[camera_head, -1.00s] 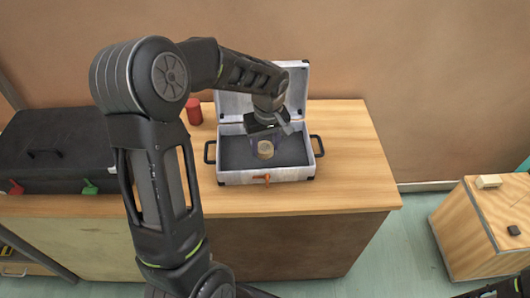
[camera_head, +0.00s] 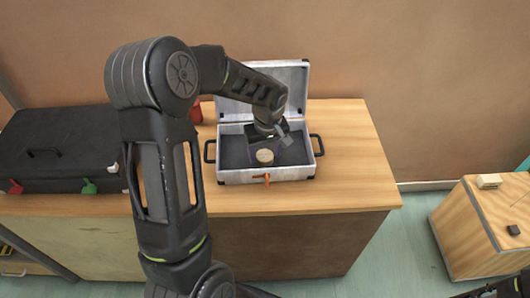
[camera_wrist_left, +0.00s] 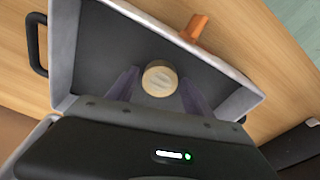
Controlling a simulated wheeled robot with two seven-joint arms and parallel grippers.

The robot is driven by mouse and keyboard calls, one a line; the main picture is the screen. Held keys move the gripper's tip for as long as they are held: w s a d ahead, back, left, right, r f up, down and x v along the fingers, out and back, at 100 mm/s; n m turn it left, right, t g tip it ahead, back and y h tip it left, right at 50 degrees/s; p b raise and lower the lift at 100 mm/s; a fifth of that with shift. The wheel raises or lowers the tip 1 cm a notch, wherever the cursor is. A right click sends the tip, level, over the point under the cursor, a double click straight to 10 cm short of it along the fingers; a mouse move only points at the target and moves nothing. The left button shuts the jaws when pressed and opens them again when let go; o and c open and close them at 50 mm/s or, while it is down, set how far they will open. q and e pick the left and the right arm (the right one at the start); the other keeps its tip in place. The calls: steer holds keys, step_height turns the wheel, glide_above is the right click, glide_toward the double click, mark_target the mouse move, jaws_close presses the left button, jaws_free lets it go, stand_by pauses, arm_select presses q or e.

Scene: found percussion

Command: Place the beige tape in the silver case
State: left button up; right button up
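The silver case (camera_head: 292,176) stands open on the wooden bench, its lid (camera_head: 297,84) raised at the back and its inside dark grey. The beige tape (camera_head: 265,156), a small round roll, is inside the case near the front wall. It also shows in the left wrist view (camera_wrist_left: 160,78). My left gripper (camera_wrist_left: 160,84) points down into the case, with its two purple-tinted fingers apart on either side of the tape. Narrow gaps show between fingers and tape. My right gripper is not clearly seen; only a dark piece of my right arm shows at the bottom right corner.
An orange latch (camera_head: 267,178) is on the case's front. A black case (camera_head: 60,150) lies at left on the bench. A red cylinder (camera_head: 195,111) is partly hidden behind my left arm. A wooden box (camera_head: 475,235) stands at right. Bench right of the silver case is clear.

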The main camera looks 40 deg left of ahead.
mark_target(266, 160)
arm_select(q)
steer(key=shift+o, duration=0.6)
steer(key=shift+r, duration=0.45)
step_height(266, 160, up, 11)
steer(key=d, duration=0.1)
steer(key=shift+s+r, duration=0.15)
steer(key=shift+s, duration=0.25)
